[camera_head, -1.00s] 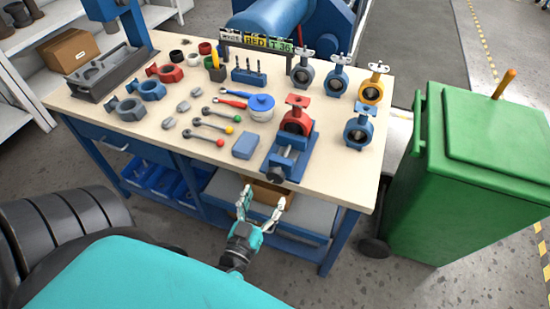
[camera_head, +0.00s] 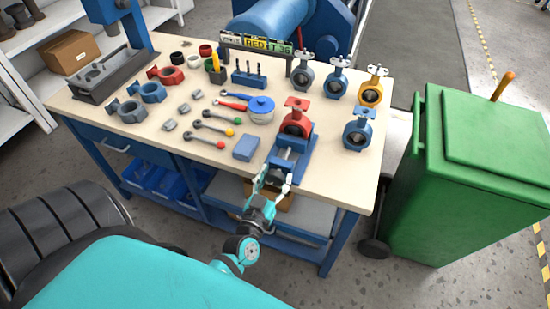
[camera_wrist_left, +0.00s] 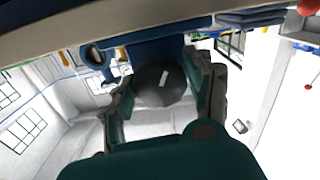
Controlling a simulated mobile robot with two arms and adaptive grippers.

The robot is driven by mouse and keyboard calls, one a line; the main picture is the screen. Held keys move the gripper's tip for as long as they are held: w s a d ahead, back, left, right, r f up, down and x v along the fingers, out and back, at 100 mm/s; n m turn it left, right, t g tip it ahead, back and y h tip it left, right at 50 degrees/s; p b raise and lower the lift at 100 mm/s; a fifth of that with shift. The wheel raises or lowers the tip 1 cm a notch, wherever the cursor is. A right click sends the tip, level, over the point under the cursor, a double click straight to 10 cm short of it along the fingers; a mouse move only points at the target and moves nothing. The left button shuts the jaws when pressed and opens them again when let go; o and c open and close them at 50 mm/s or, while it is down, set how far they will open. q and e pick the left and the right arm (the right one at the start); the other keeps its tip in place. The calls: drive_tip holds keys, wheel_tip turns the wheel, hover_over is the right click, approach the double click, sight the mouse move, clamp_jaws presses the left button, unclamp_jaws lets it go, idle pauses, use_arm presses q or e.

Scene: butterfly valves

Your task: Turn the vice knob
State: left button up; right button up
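The blue vice (camera_head: 292,153) stands at the front edge of the workbench with a red valve (camera_head: 296,122) at its far end. Its dark round knob (camera_wrist_left: 163,84) faces the left wrist camera and shows a pale bar mark. My left gripper (camera_head: 275,179) is at the vice's front end. Its fingers are spread, one on each side of the knob; whether they touch it I cannot tell. My right gripper is not in view.
The workbench (camera_head: 345,181) holds a blue block (camera_head: 246,147), several wrenches, a blue-lidded pot (camera_head: 261,108) and several valves on the right. A green bin (camera_head: 480,190) stands right of the bench. The floor in front of the bench's right end is clear.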

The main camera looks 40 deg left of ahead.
use_arm(q)
drive_tip(key=c, duration=0.7)
